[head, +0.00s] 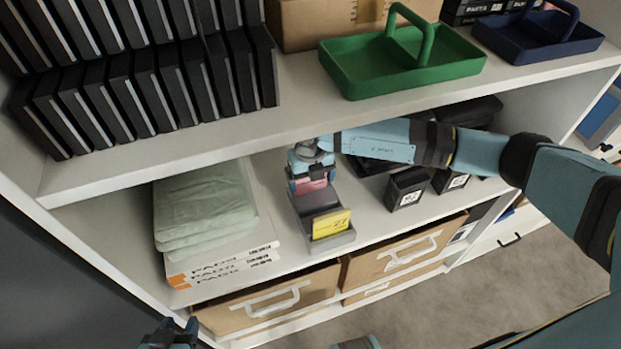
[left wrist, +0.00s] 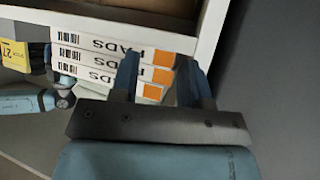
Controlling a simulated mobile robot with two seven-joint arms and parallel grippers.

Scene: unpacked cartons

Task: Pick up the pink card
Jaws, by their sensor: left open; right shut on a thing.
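The pink card (head: 311,186) stands at the back of a narrow grey card holder (head: 342,240) on the middle shelf. A yellow card (head: 331,223) marked 27 is at the holder's front; part of it also shows in the left wrist view (left wrist: 14,55). My right gripper (head: 311,172) reaches in from the right and is shut on the pink card's upper part, hiding its top. I cannot tell whether the card is clear of the holder's bottom. My left gripper (head: 170,336) is low at the left, open and empty. Its two fingers (left wrist: 158,77) point towards the shelf unit.
Flat PADS boxes (head: 222,268) with folded green cloths (head: 203,208) on top lie left of the holder. Small black bins (head: 408,187) stand to its right. The upper shelf (head: 300,106) overhangs, carrying black binders and a green caddy (head: 400,65). Cardboard drawers (head: 280,295) sit below.

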